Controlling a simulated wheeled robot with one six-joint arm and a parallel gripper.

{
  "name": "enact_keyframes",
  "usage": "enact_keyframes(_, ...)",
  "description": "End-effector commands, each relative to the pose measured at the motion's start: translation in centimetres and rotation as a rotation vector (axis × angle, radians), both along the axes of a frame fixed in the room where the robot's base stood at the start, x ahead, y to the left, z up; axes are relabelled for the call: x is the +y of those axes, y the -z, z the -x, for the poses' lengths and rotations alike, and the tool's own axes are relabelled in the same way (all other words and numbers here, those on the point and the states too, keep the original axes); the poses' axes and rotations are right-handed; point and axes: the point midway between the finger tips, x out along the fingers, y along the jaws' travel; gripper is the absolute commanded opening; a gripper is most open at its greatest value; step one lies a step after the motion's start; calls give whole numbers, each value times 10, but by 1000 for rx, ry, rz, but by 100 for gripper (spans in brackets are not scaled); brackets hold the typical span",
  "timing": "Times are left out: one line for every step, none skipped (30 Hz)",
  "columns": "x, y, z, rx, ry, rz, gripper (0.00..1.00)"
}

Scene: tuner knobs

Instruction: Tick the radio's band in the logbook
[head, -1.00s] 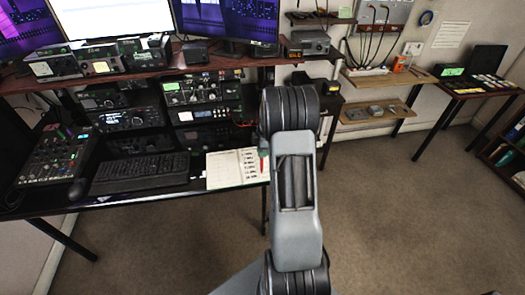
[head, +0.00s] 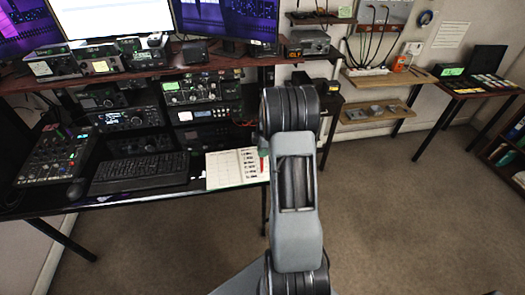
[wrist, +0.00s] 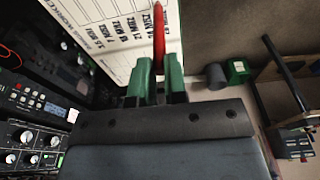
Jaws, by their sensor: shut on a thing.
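The open logbook (head: 224,170) lies at the front right of the black desk. Its right page has a column of printed lines, and the wrist view shows these as MHz bands on the logbook page (wrist: 112,62). My gripper (wrist: 158,72) has green fingers and is shut on a red pen (wrist: 159,35), which reaches over the page past the band list. In the head view the red pen (head: 264,163) shows at the page's right edge, and my arm hides most of the gripper. I cannot tell whether the pen touches paper.
Several radios, one with a lit display (head: 133,119), stand behind the keyboard (head: 139,172). I cannot tell which is the task's radio. A mixer (head: 58,153) is at the left. Side shelves and a small table (head: 478,88) stand at the right. The carpet is clear.

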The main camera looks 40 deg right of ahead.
Motion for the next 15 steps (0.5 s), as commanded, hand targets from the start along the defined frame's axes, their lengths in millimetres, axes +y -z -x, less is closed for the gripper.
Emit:
enact_keyframes(0,0,0,0,0,0,0)
enact_keyframes(0,1,0,0,0,0,0)
enact_keyframes(0,1,0,0,0,0,0)
enact_keyframes(0,1,0,0,0,0,0)
enact_keyframes(0,1,0,0,0,0,0)
enact_keyframes(0,2,0,0,0,0,0)
enact_keyframes(0,2,0,0,0,0,0)
enact_keyframes(0,2,0,0,0,0,0)
enact_keyframes(0,3,0,0,0,0,0)
enact_keyframes(0,3,0,0,0,0,0)
enact_keyframes(0,4,0,0,0,0,0)
enact_keyframes(0,4,0,0,0,0,0)
enact_keyframes(0,4,0,0,0,0,0)
enact_keyframes(0,5,0,0,0,0,0)
enact_keyframes(0,5,0,0,0,0,0)
